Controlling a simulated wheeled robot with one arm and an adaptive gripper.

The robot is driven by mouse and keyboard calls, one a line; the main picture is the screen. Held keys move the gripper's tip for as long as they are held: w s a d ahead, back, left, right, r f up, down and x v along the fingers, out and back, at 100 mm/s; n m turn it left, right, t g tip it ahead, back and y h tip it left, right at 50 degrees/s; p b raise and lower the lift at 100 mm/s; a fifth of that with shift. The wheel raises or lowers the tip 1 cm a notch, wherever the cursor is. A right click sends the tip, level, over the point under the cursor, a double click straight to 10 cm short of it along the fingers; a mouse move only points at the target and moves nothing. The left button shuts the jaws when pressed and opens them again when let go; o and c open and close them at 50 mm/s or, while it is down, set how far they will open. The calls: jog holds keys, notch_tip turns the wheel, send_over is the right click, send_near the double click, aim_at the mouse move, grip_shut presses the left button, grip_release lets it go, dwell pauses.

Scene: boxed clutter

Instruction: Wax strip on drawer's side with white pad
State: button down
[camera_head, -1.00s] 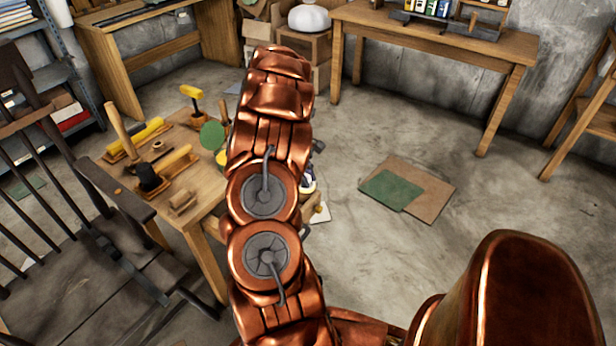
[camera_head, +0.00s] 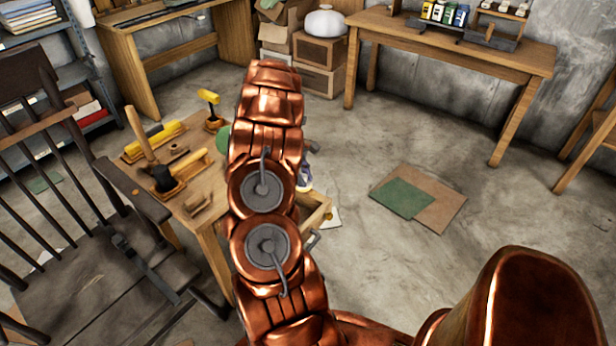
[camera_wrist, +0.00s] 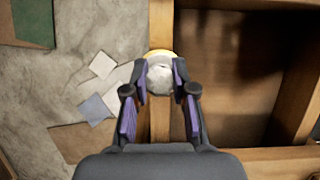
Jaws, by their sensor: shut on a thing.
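My gripper (camera_wrist: 160,84) is shut on a round white pad (camera_wrist: 160,78) with a yellow rim at its far edge. In the wrist view the pad is over the drawer's side (camera_wrist: 161,30), a narrow wooden strip running away from me. I cannot tell whether pad and wood touch. The drawer's dark, empty-looking inside (camera_wrist: 232,75) lies right of it.
The workbench (camera_head: 212,222) holds brushes, a mallet and a yellow-handled tool (camera_head: 209,98). A dark rocking chair (camera_head: 75,260) stands close at left. Boards (camera_head: 437,205) and paper pieces (camera_wrist: 97,108) lie on the floor. Open floor lies to the right.

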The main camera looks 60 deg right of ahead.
jog(key=shift+w+d+f+p, duration=0.1)
jog(key=shift+w+d+p, duration=0.15)
jog(key=shift+w, duration=0.7)
jog(key=shift+w+d+r+p, duration=0.1)
jog(key=shift+w+d+p, duration=0.15)
jog(key=shift+w, duration=0.75)
jog(key=shift+w+d+f+p, duration=0.15)
jog(key=shift+w+p, duration=0.15)
jog(key=shift+w, duration=0.65)
jog(key=shift+s, duration=0.1)
jog(key=shift+s+a+f, duration=0.1)
jog(key=shift+s+a, duration=0.2)
jog(key=shift+s, duration=1)
jog(key=shift+s+a+f, duration=0.1)
jog(key=shift+s+a, duration=0.2)
jog(key=shift+s, duration=1.05)
jog(key=shift+s+a, duration=0.3)
jog(key=shift+s, duration=1)
jog(key=shift+s+a+r, duration=0.1)
jog(key=shift+s+a, duration=0.1)
jog(key=shift+s, duration=0.8)
jog(key=shift+s+a, duration=0.15)
jog(key=shift+s, duration=0.8)
jog(key=shift+r, duration=0.15)
jog(key=shift+r+p, duration=0.9)
jog(key=shift+r, duration=2)
jog(key=shift+r, duration=0.1)
